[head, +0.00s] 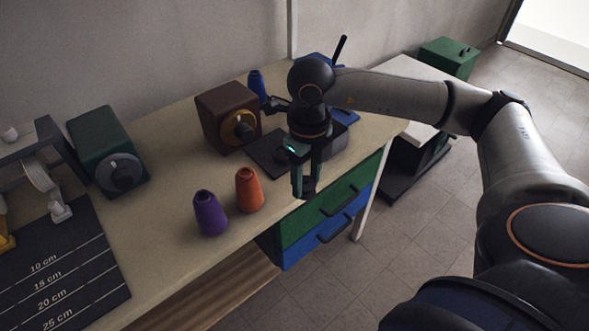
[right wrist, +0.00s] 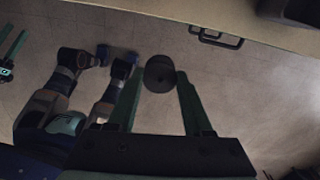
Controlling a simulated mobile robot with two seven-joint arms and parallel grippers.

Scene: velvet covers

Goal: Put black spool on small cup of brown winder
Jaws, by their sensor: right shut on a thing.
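My right gripper (head: 304,190) is shut on the black spool (head: 305,186), over the front edge of the workbench. In the right wrist view the black spool (right wrist: 159,74) shows end-on as a dark disc between the fingertips (right wrist: 160,80). The brown winder (head: 222,112), a brown box with an orange and black round front, stands on the bench behind and left of the gripper. I cannot clearly make out its small cup. What seems to be my left gripper (right wrist: 14,42) is at the left edge of the right wrist view, its fingers apart and empty.
An orange spool (head: 249,190) and a purple spool (head: 210,213) stand left of my right gripper. A blue spool (head: 257,86) stands behind the brown winder. A dark plate (head: 262,150) lies before it. A green box with a grey dial (head: 105,152) stands left. Drawers (head: 325,215) are below.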

